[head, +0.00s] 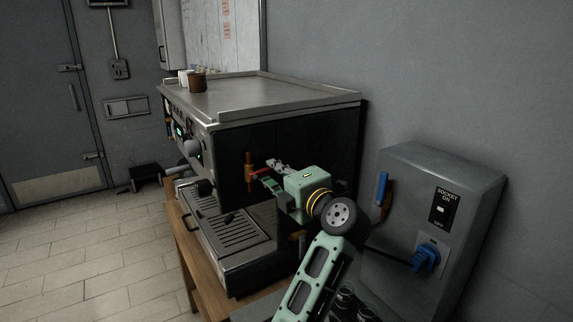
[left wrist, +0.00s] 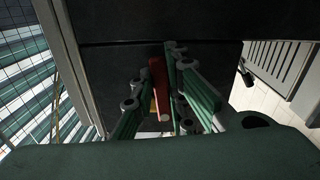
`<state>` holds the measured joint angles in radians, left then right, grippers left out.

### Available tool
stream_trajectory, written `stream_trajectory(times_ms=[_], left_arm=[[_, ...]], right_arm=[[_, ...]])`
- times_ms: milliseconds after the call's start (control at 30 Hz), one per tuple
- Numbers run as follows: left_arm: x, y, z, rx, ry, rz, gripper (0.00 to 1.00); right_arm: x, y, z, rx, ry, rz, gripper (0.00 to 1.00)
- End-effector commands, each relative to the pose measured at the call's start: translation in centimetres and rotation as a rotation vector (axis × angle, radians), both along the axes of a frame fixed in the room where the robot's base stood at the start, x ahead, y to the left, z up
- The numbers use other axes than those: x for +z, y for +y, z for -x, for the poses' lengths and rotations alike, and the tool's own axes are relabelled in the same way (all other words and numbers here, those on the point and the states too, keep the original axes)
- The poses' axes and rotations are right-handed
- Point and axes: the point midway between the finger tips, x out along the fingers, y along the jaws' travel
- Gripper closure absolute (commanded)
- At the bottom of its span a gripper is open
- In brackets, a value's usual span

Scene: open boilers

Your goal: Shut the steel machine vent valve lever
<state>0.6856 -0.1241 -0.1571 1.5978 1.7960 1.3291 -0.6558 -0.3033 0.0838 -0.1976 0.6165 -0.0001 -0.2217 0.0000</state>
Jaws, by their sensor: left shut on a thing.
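The steel machine (head: 285,97) is a boxy espresso machine with a steel top and a dark side panel. On that side is a brass-orange valve (head: 249,172) with a red lever (head: 259,175) sticking out sideways. My left gripper (head: 268,174) reaches it from the right and is shut on the red lever. In the left wrist view the lever (left wrist: 159,88) lies between the green finger pads. The fingers partly hide the lever in the head view. My right gripper is not in view.
A grey socket box (head: 440,195) with a blue plug (head: 427,257) stands to the right of my arm. Cups (head: 197,82) stand on the machine's far top corner. A drip tray (head: 232,232) projects at the front. Tiled floor (head: 90,255) is open on the left.

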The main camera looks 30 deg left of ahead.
Motion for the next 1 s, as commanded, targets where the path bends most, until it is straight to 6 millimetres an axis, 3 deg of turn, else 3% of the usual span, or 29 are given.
stream_trajectory(times_ms=[200,567,600,800,1000], left_arm=[[-0.2,0.0,0.0,-0.005,0.077,-0.045,1.0],[-0.5,0.0,0.0,-0.005,0.095,-0.059,1.0],[-0.5,0.0,0.0,-0.005,0.095,-0.059,0.86],[-0.6,0.0,0.0,-0.004,0.095,-0.057,0.69],[-0.6,0.0,0.0,-0.003,0.095,-0.056,0.67]], right_arm=[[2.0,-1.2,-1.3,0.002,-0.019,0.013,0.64],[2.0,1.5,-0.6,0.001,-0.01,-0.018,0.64],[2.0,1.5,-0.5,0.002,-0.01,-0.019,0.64],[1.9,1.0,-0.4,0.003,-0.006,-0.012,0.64],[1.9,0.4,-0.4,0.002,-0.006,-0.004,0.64]])
